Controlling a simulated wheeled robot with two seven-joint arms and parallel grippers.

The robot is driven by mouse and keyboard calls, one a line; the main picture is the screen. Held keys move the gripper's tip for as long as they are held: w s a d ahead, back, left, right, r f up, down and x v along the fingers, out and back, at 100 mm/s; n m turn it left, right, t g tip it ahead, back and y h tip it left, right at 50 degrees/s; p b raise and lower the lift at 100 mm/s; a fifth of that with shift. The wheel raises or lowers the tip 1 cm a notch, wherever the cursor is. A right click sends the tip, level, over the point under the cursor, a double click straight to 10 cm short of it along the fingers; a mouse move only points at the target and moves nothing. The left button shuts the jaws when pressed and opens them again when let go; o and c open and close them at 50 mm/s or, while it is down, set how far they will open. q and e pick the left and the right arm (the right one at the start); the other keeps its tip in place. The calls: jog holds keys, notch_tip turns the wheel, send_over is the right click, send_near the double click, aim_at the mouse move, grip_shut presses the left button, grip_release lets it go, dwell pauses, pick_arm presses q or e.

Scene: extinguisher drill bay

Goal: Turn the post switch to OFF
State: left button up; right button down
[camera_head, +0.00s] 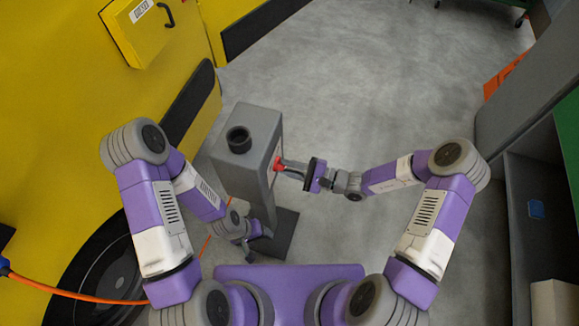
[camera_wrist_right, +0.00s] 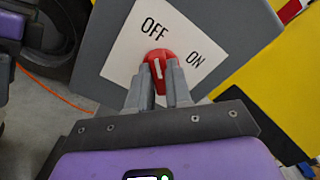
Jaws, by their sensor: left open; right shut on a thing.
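The grey post (camera_head: 236,172) stands left of centre in the head view, with a red switch (camera_head: 277,163) on its right-hand face. In the right wrist view the red knob (camera_wrist_right: 159,58) sits on a white plate (camera_wrist_right: 128,48) lettered OFF and ON. The knob's white line runs nearly upright in the picture, its upper end toward OFF; ON is to the right. My right gripper (camera_head: 283,166) is shut on the knob, one finger on each side, also in the wrist view (camera_wrist_right: 159,77). My left gripper (camera_head: 262,234) is open and empty, low beside the post.
A yellow vehicle body with a black wheel (camera_head: 100,275) fills the left. An orange hose (camera_head: 75,295) runs near my left arm. Grey shelving (camera_head: 540,165) stands at the right. The concrete floor (camera_head: 370,85) beyond the post is clear.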

jog(key=c, duration=1)
grip_release()
jog(key=shift+c, duration=0.2)
jog(key=p+v, duration=0.1)
jog(key=v, duration=0.6)
jog(key=shift+d, duration=0.3)
jog(key=shift+s, duration=0.1)
jog(key=s+a+f+n+g+h, duration=0.3)
jog(key=s+f+n+g+h, duration=0.25)
jog(key=s+f+g, duration=0.55)
jog(key=s+d+f+n+t+h, duration=0.3)
jog(key=d+n+t+h, duration=0.1)
jog(key=d+t+h, duration=0.1)
jog(key=shift+s+f+t+h, duration=0.25)
jog(key=shift+t+h, duration=0.25)
jog(key=shift+h, duration=0.75)
